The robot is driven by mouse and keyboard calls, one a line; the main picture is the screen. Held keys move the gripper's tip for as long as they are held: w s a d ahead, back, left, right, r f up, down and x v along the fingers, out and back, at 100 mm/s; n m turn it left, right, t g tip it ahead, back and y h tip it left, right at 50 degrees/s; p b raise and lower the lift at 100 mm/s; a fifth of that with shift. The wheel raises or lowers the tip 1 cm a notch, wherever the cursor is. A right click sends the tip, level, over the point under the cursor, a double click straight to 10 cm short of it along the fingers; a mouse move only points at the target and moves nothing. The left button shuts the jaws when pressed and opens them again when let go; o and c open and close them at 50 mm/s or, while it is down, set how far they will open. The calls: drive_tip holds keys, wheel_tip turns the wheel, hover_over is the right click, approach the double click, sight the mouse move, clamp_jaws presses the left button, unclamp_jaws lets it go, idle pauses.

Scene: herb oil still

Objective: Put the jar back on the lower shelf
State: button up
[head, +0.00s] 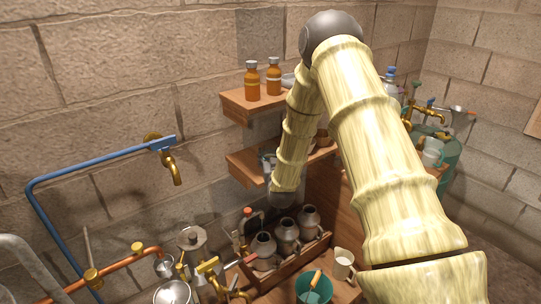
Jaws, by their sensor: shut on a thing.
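The lower shelf (236,158) is a wooden board on the block wall, below an upper shelf. A pale glassy thing (267,160), which looks like the jar, shows at the left part of the lower shelf, partly covered by my arm. I cannot tell whether it touches the board. My gripper (272,176) is at the lower shelf's front edge, shut on the jar. Its fingers are mostly hidden by my forearm and dark wrist, so the grasp itself is hard to see.
Two amber bottles (252,80) stand on the upper shelf (240,101). A brown bowl (322,138) sits right on the lower shelf. Below, a wooden rack (294,259) holds grey metal pots. A white mug (343,264), a green bucket (314,289) and copper pipework (120,264) stand nearby.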

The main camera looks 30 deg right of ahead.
drive_tip(key=shift+f, duration=0.2)
drive_tip(key=o, duration=1.3)
drive_tip(key=shift+c, duration=0.2)
drive_tip(key=shift+s+a+r, duration=0.1)
drive_tip(key=shift+s+r, duration=0.05)
drive_tip(key=b+v, duration=0.4)
drive_tip(key=v, duration=0.8)
drive_tip(key=s+a+f+n+g+y, duration=0.15)
drive_tip(key=s+a+f, duration=0.25)
drive_tip(key=f, duration=0.4)
drive_tip(key=s+a+f+g+y, duration=0.2)
drive_tip(key=s+a+f+g, duration=0.15)
drive_tip(key=f, duration=0.45)
drive_tip(key=s+a+f+n+g+y, duration=0.1)
drive_tip(key=s+a+f+g+y, duration=0.1)
drive_tip(key=s+a+f, duration=0.45)
drive_tip(key=s+a+f+g, duration=0.3)
drive_tip(key=s+f, duration=0.2)
drive_tip(key=s, duration=0.4)
drive_tip(key=s+a+f+n+g+y, duration=0.1)
drive_tip(key=s+a+f+g, duration=0.2)
drive_tip(key=s, duration=0.6)
drive_tip(key=s+a+f+n+g+y, duration=0.1)
drive_tip(key=s+a+f+g, duration=0.2)
drive_tip(key=s+f, duration=0.3)
drive_tip(key=s, duration=0.3)
drive_tip(key=shift+s+f, duration=0.35)
